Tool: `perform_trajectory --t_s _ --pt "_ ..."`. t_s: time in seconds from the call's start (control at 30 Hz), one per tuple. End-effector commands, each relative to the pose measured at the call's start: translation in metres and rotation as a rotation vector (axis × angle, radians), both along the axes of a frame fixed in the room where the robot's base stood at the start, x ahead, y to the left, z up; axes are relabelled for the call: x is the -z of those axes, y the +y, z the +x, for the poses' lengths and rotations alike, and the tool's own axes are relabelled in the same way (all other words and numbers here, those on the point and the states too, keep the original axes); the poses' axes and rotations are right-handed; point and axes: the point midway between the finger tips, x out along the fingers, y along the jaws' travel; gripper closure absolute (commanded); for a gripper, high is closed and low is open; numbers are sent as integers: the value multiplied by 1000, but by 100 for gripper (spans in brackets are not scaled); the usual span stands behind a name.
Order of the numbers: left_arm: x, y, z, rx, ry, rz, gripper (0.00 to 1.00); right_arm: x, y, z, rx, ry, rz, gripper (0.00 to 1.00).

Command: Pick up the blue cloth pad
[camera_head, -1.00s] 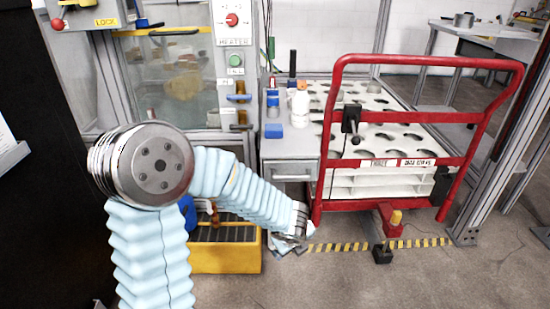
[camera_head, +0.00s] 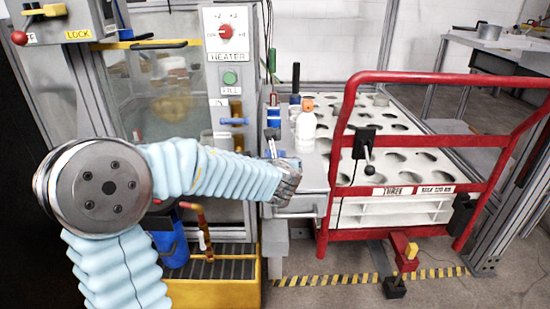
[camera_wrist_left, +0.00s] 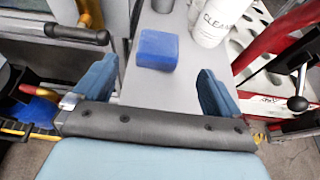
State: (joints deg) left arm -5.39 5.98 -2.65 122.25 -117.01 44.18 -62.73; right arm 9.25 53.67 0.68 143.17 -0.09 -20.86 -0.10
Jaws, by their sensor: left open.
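The blue cloth pad (camera_wrist_left: 157,50) lies on the grey bench top in the left wrist view, just beyond my left gripper (camera_wrist_left: 157,68). The gripper's two blue fingers are spread apart, with nothing between them. The pad sits ahead of the gap, roughly centred, and appears apart from both fingers. In the head view my left gripper (camera_head: 271,140) is over the grey bench beside the heater cabinet, and the pad is hidden behind the gripper and wrist. My right gripper is in neither view.
A white bottle (camera_head: 305,126) with an orange cap stands close by on the right; it also shows in the left wrist view (camera_wrist_left: 212,22). The red cart rail (camera_head: 344,130) stands to the right. The heater cabinet (camera_head: 231,80) with handles is on the left.

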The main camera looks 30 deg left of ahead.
Motion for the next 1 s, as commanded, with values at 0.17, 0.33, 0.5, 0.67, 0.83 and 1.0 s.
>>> perform_trajectory --t_s 0.17,0.33,0.5,0.67,0.83,1.0 --pt "12 14 22 -2 2 -1 1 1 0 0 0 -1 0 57" --pt "16 21 33 -2 2 -2 1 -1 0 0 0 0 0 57" --pt "26 36 55 -2 3 -2 1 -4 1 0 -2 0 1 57" --pt "31 44 67 -1 1 -2 1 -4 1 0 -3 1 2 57" --pt "32 44 68 -1 1 -3 1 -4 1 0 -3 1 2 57" --pt "32 44 68 -1 1 -3 19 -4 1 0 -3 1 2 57"
